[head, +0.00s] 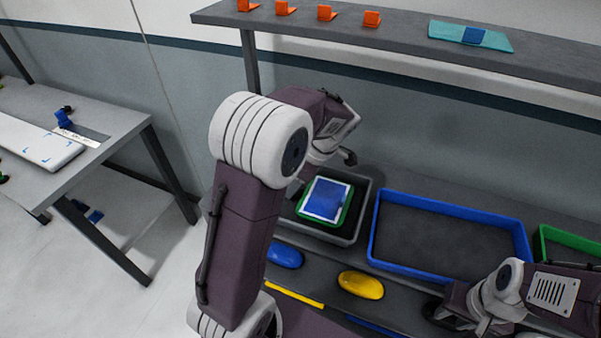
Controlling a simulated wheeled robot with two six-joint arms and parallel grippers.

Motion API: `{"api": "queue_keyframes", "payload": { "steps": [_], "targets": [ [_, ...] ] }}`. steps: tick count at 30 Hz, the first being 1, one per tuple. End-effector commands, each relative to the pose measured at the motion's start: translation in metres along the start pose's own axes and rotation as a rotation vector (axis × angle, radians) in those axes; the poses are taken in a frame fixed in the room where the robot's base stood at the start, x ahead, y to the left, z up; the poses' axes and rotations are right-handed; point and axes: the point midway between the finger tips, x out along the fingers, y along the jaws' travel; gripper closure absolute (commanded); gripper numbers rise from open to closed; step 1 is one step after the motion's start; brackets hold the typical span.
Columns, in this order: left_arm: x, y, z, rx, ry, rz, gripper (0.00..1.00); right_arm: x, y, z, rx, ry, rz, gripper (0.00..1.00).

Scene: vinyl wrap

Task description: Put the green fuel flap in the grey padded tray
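The green fuel flap (348,211) is a rounded square with a white-bordered blue sheet on its face. It shows inside the outline of the grey padded tray (362,204), face up; I cannot tell whether it rests on the padding.
An empty blue tray (377,226) and a green tray (543,244) stand to the right. A blue rounded piece (285,256) and a yellow one (360,285) lie in front. A shelf (400,42) with orange pieces overhangs the back. Another table (115,125) stands left.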

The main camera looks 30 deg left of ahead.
Motion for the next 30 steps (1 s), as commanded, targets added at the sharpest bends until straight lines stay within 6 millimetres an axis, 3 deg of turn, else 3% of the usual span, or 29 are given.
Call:
{"api": "queue_keyframes", "payload": {
  "steps": [6, 12, 17, 30],
  "targets": [
    [-0.060, 0.001, 0.000, 0.000, -0.001, 0.007, 0.51, -0.005, 0.000, -0.001, 0.000, 0.000, 0.000, 0.68],
    [-0.097, 0.001, 0.000, 0.001, -0.001, 0.003, 0.51, -0.009, 0.000, -0.001, 0.000, 0.000, 0.000, 0.68],
    [-0.106, 0.000, 0.000, 0.001, -0.001, 0.001, 0.51, -0.010, 0.000, -0.001, 0.000, 0.000, 0.000, 0.68],
    [-0.106, 0.000, 0.000, 0.000, 0.000, 0.001, 0.51, -0.010, 0.000, -0.001, 0.000, 0.000, 0.000, 0.68]
  ]
}}
